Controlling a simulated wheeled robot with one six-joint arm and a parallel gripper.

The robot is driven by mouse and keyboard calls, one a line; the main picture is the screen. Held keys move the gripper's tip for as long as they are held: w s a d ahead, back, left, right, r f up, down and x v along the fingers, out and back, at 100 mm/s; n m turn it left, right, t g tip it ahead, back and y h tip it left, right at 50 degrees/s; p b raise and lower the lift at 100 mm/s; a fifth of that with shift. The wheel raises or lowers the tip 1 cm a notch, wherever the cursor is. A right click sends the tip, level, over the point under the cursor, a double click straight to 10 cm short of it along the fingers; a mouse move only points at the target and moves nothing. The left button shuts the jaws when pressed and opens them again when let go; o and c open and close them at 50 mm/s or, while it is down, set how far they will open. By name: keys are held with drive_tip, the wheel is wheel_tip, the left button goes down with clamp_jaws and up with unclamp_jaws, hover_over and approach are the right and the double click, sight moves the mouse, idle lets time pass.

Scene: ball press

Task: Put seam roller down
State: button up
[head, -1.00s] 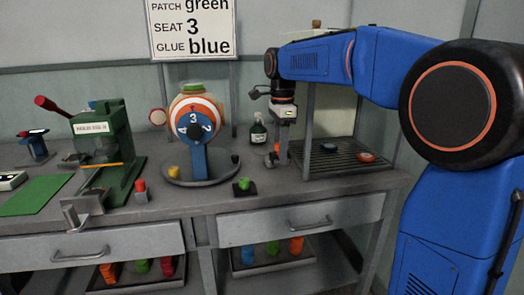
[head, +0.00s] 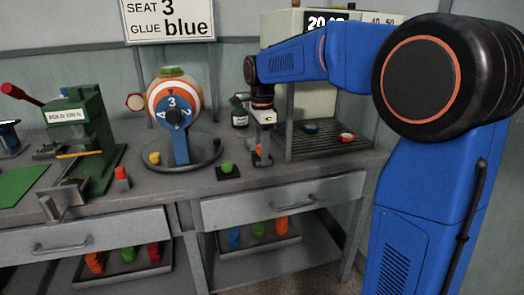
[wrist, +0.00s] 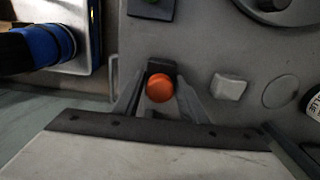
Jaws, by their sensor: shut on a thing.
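My gripper (head: 260,158) is low over the bench top, between the black pad and the slatted rack. In the wrist view my gripper (wrist: 160,98) is shut on the seam roller (wrist: 160,87), which shows as an orange round end with a dark part behind it. In the head view only a little orange of the roller shows at the fingers. I cannot tell whether the roller touches the bench.
A black pad with a green piece (head: 227,168) is left of my gripper. A whitish block (wrist: 229,87) lies beside it in the wrist view. A dark bottle (head: 239,117) stands behind. The slatted rack (head: 335,141) is at right, the ball stand (head: 178,125) at left.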

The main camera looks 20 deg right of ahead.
drive_tip(key=o, duration=1.3)
drive_tip(key=shift+o, duration=0.2)
wheel_tip(320, 180, up, 12)
drive_tip(key=s+d+f+n+t, duration=0.1)
drive_tip(key=s+d+f+n, duration=0.15)
drive_tip(key=s, duration=0.35)
drive_tip(key=s+d+f+n, duration=0.1)
drive_tip(key=s+n, duration=0.2)
drive_tip(key=s, duration=0.2)
drive_tip(key=s+d+f+n+t, duration=0.1)
drive_tip(key=s+f+n, duration=0.15)
drive_tip(key=s, duration=0.35)
drive_tip(key=s+d+f+n+t, duration=0.2)
drive_tip(key=s+f+n, duration=0.8)
drive_tip(key=s+f, duration=0.5)
drive_tip(key=shift+s+d+t, duration=0.25)
drive_tip(key=shift+s+t, duration=0.15)
drive_tip(key=shift+s, duration=0.3)
drive_tip(key=shift+r, duration=0.1)
